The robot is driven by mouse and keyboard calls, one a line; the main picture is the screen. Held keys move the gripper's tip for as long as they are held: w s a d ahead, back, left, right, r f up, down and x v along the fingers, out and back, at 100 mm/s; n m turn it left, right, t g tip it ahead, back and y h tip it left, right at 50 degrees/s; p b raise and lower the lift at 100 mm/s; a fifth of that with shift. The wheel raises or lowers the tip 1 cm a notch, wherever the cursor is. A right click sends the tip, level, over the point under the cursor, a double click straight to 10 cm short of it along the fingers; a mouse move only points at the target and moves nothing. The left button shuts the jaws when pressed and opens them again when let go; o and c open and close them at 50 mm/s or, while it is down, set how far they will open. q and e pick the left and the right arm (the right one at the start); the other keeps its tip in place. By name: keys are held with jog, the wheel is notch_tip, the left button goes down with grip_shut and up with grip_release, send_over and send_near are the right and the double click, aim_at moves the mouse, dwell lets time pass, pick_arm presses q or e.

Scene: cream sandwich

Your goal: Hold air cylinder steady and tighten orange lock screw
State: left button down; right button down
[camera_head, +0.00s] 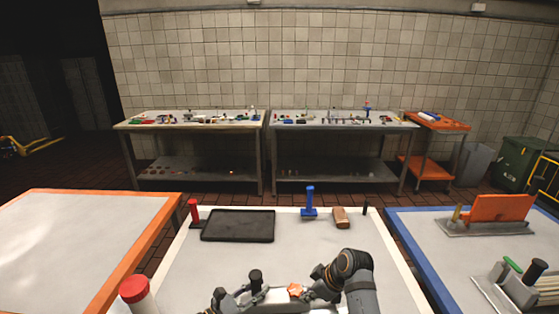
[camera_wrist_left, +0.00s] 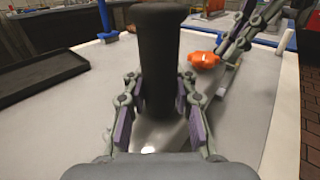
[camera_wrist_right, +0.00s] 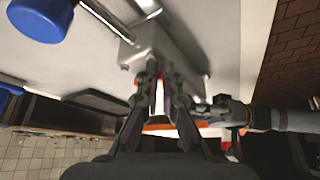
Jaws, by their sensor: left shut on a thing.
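My left gripper (camera_wrist_left: 155,105) is shut on an upright black cylinder (camera_wrist_left: 158,50), the air cylinder as it appears. The cylinder also shows in the head view (camera_head: 256,276), at the front of the middle table. The orange lock screw (camera_head: 296,290) lies just right of it, and shows beyond it in the left wrist view (camera_wrist_left: 203,60). My right gripper (camera_head: 318,286) is right beside the orange screw, coming from the right. In the right wrist view its fingers (camera_wrist_right: 160,85) are partly apart with a gap between them. Whether they touch the screw is hidden.
A black tray (camera_head: 238,225), a red-topped post (camera_head: 193,209), a blue-handled piece (camera_head: 309,200) and a brown block (camera_head: 341,217) stand at the back of the table. A red-capped white container (camera_head: 135,290) is front left. The table's middle is clear.

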jog(key=shift+s+a, duration=0.15)
jog(key=shift+a, duration=0.2)
dwell(0.3)
jog(key=shift+s+d, duration=0.25)
jog(key=shift+d, duration=0.05)
jog(key=shift+w+d+r, duration=0.9)
jog(key=shift+w+r, duration=0.65)
jog(key=shift+r, duration=1.95)
notch_tip(320, 180, down, 7)
jog(key=shift+a, duration=0.35)
jog(key=shift+s, duration=0.15)
jog(key=shift+s+a, duration=0.3)
jog(key=shift+s, duration=0.3)
